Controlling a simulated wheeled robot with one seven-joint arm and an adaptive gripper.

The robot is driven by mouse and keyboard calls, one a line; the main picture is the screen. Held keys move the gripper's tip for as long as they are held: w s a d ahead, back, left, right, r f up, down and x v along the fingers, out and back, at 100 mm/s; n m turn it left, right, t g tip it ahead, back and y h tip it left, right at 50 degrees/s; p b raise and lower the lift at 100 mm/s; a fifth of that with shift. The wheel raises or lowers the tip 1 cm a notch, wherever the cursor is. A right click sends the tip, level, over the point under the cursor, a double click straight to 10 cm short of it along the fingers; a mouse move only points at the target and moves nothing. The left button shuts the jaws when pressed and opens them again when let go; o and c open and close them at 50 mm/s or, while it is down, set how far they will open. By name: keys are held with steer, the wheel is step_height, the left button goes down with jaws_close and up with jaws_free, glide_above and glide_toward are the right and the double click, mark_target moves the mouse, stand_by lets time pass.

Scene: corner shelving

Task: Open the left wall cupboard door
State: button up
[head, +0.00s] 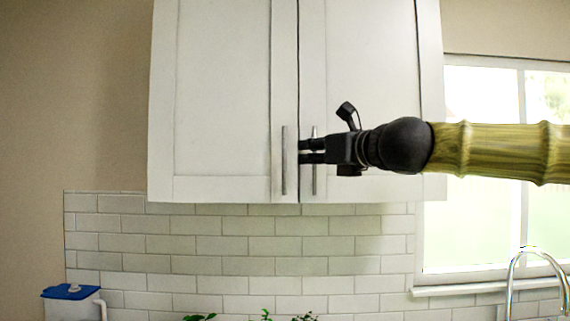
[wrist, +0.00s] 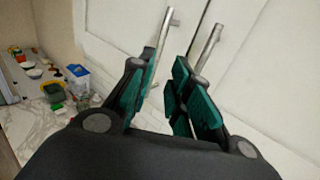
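The left wall cupboard door (head: 222,95) is white and shut, with a vertical metal bar handle (head: 284,160) near its lower right edge. My gripper (head: 301,151) reaches in from the right, its fingertips just right of that handle and its body across the right door's handle. In the wrist view my gripper (wrist: 160,98) is open, with teal pads apart and nothing held. The left handle (wrist: 163,40) shows beyond the gap, partly behind the left finger. I cannot tell whether a fingertip touches it.
The right door (head: 370,70) is shut; its handle (wrist: 208,47) passes behind the right finger. A window (head: 470,220) and tap (head: 512,270) are at the right. A blue-lidded container (head: 72,292) stands lower left. Space left of the cupboard is clear.

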mark_target(284, 153)
steer(key=p+x, duration=0.3)
steer(key=x, duration=0.7)
steer(key=shift+w+a, duration=0.2)
steer(key=shift+a, duration=0.05)
jaws_close()
